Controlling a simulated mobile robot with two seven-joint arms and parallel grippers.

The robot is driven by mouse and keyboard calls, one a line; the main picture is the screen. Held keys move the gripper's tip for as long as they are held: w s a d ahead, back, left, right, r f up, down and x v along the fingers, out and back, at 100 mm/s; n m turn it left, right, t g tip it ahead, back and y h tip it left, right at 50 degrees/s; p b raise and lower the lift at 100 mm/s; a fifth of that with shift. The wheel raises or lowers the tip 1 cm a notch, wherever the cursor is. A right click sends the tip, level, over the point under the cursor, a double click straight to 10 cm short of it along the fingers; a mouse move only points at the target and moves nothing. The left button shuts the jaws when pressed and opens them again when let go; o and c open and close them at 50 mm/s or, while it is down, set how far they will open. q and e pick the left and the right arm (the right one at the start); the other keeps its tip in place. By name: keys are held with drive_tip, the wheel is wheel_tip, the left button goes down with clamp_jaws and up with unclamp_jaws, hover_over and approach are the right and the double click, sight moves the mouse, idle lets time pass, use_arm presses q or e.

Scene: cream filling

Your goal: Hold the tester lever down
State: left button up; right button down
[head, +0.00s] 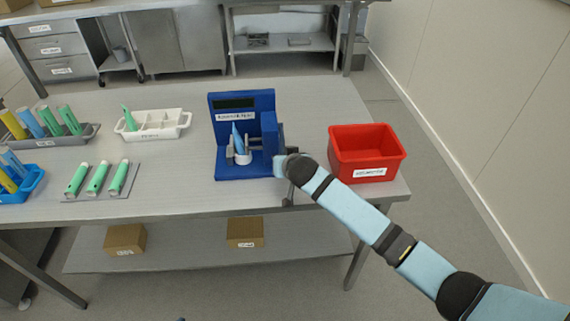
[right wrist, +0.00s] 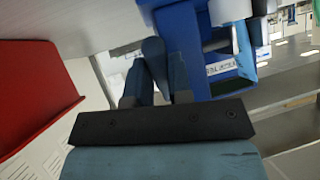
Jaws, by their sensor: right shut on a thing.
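The blue tester (head: 243,103) stands on the table with a dark display and a white label. A light-blue tube (head: 237,138) stands in a white holder (head: 243,158) at its front. My right gripper (head: 280,164) is at the tester's right side, and my arm hides much of that area. In the right wrist view my right gripper (right wrist: 156,82) is shut on a dark, rounded bar, which looks like the tester lever (right wrist: 153,50). The lever's angle is hard to tell. The tester's blue body (right wrist: 183,35) is beside it.
A red bin (head: 345,152) stands to the right of the tester, close to my right arm. A white divided tray (head: 171,132), a flat rack (head: 88,194) with green-bodied tubes and a grey tray (head: 50,142) of coloured tubes are to the left.

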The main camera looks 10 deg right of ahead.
drive_tip(key=shift+w+f+t+b, duration=0.2)
drive_tip(key=shift+f+t+b, duration=0.25)
drive_tip(key=shift+b, duration=0.1)
drive_tip(key=c, duration=1)
unclamp_jaws()
drive_tip(key=shift+c, duration=0.2)
drive_tip(key=v, duration=1.4)
drive_tip(key=shift+w, duration=0.1)
